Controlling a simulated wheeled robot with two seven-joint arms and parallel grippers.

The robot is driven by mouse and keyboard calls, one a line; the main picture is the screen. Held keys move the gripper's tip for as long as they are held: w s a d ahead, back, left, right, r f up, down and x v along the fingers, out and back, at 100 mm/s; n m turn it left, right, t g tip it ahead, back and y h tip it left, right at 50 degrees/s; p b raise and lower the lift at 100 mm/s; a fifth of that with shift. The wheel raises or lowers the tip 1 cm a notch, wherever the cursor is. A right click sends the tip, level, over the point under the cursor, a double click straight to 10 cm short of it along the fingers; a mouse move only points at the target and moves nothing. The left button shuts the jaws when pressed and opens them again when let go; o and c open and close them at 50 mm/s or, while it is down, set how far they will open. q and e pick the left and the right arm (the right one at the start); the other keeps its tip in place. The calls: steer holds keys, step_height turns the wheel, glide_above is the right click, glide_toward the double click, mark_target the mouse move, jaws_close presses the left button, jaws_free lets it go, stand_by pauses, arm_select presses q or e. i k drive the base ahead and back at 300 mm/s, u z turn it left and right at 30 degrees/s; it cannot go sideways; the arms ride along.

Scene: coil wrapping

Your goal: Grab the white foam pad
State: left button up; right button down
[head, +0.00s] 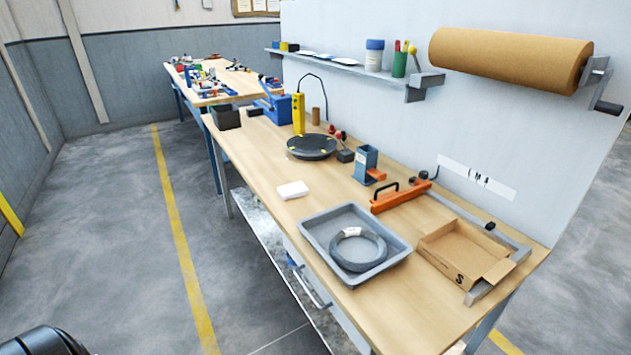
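The white foam pad (292,190) is a small flat white block. It lies on the near side of the wooden workbench (262,172), left of the grey tray and in front of the round black turntable. Nothing covers it or touches it from above. Neither of my grippers is in the head view. A dark rounded part at the bottom left corner seems to be mine.
A grey tray (315,225) holds a dark coil (358,249). An open cardboard box (466,251) stands right of it. Behind are an orange-handled tool (400,194), a blue-grey holder (365,163) and a black turntable (312,147). Bench around the pad is clear.

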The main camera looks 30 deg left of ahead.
mark_target(291, 191)
steer(key=z, duration=3.2)
steer(key=k, duration=1.85)
steer(key=u, duration=2.1)
